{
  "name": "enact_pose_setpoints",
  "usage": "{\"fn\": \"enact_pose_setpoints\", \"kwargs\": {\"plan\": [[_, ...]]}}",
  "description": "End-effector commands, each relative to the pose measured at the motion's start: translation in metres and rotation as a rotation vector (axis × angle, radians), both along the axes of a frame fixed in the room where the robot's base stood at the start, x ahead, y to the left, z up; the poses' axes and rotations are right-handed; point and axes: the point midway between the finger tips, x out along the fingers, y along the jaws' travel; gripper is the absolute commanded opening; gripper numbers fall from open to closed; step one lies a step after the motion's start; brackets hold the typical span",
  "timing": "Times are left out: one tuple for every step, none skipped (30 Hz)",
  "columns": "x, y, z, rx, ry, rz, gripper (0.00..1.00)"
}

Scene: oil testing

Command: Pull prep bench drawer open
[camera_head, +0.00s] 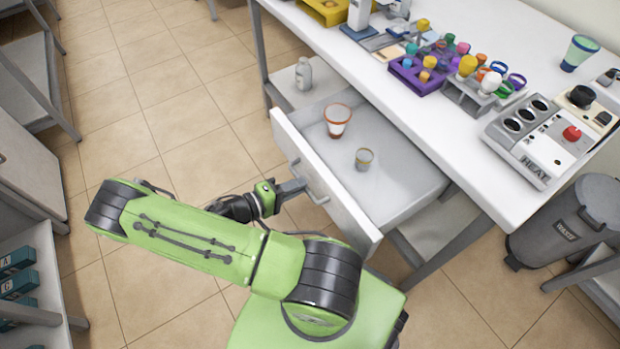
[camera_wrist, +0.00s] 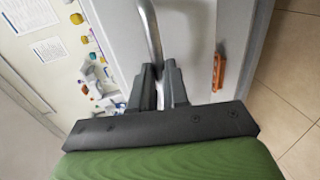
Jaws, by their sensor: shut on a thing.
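The prep bench drawer (camera_head: 345,211) stands pulled out from under the white bench top (camera_head: 410,115). Inside it are a cup with an orange-red band (camera_head: 337,121) and a smaller cup (camera_head: 364,158). My gripper (camera_head: 296,187) is at the drawer's front, at the metal bar handle (camera_head: 318,192). In the wrist view the two dark fingers of my gripper (camera_wrist: 160,88) are closed around the handle bar (camera_wrist: 150,35), in front of the pale drawer front (camera_wrist: 115,35).
A purple rack (camera_head: 418,77) with colourful caps and a heater block (camera_head: 540,138) stand on the bench. A white bottle (camera_head: 303,74) sits on the lower shelf. A grey bin (camera_head: 567,222) stands at right. Tiled floor (camera_head: 150,90) is free left of the drawer.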

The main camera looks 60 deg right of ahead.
Motion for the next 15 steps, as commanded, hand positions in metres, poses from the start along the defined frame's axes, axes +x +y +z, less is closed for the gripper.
{"fn": "enact_pose_setpoints", "kwargs": {"plan": [[0.0016, 0.0037, -0.0009, 0.003, -0.001, 0.000, 0.00], [0.0022, 0.0051, -0.0009, 0.003, -0.001, 0.000, 0.00], [0.0029, 0.0068, -0.0009, 0.002, 0.000, 0.000, 0.00], [0.0033, 0.0080, -0.0008, 0.002, 0.000, 0.000, 0.00], [0.0037, 0.0090, -0.0007, 0.002, 0.000, 0.000, 0.00], [0.0041, 0.0101, -0.0007, 0.002, 0.000, -0.001, 0.00], [0.0044, 0.0106, -0.0007, 0.001, 0.001, -0.001, 0.00], [0.0046, 0.0111, -0.0007, 0.001, 0.001, -0.001, 0.00], [0.0047, 0.0115, -0.0007, 0.001, 0.001, -0.001, 0.00], [0.0048, 0.0116, -0.0006, 0.001, 0.001, -0.001, 0.00], [0.0048, 0.0117, -0.0006, 0.001, 0.001, -0.001, 0.00], [0.0049, 0.0118, -0.0007, 0.002, 0.000, -0.001, 0.00], [0.0049, 0.0118, -0.0006, 0.001, 0.001, -0.001, 0.00], [0.0050, 0.0118, -0.0006, 0.002, 0.000, -0.001, 0.00], [0.0049, 0.0117, -0.0006, 0.002, 0.000, -0.001, 0.00]]}}
